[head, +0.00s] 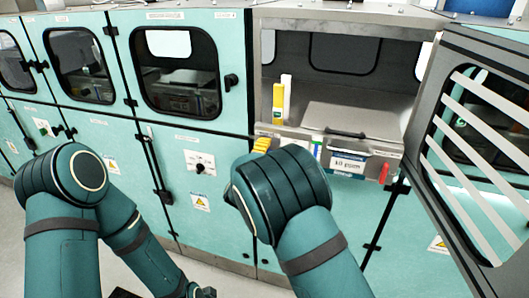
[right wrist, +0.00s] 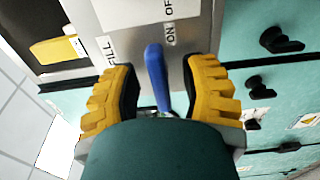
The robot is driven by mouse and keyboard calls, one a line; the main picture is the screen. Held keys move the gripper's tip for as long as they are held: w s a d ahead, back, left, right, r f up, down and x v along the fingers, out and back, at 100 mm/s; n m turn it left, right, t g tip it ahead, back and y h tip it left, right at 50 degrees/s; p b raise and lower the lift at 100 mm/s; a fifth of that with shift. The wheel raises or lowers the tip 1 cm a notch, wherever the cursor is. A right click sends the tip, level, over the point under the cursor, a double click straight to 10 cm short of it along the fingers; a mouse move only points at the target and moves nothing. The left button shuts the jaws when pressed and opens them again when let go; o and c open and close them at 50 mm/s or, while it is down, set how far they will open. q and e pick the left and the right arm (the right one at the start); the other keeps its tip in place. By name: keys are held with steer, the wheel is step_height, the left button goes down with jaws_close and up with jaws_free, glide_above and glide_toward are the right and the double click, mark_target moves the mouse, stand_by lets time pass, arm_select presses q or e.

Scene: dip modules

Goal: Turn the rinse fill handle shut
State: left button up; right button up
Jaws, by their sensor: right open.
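The blue fill handle (right wrist: 157,78) shows in the right wrist view as a lever on a grey metal panel. It stands between the two yellow fingers of my right gripper (right wrist: 158,92), which is open with a gap on each side of the lever. A label reading FILL is left of the handle, and ON is right of its upper part, with OFF farther up. In the head view, a yellow fingertip of the right gripper (head: 264,145) shows at the front panel of the open cabinet; my arm hides the handle there. My left gripper's fingers are not visible.
The open cabinet's barred door (head: 487,150) stands swung out at the right. A labelled grey box front (head: 349,160) with a red handle (head: 384,173) is right of my right arm. A yellow-and-white object (head: 279,101) stands inside the cabinet. Closed teal cabinets (head: 190,135) line the left.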

steer(key=shift+c, duration=0.4)
jaws_close()
steer(key=shift+m, duration=0.3)
steer(key=m+b, duration=0.1)
steer(key=m, duration=0.3)
steer(key=m+b, duration=0.2)
steer(key=m, duration=0.1)
steer(key=shift+m, duration=0.4)
steer(key=m+b, duration=0.2)
steer(key=m, duration=0.2)
steer(key=shift+m+b, duration=0.3)
steer(key=shift+b, duration=0.1)
arm_select(q)
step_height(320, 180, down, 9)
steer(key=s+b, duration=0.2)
steer(key=b, duration=0.1)
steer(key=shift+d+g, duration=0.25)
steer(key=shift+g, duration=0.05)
arm_select(e)
steer(key=m, duration=0.4)
steer(key=shift+m, duration=0.4)
steer(key=shift+r, duration=0.1)
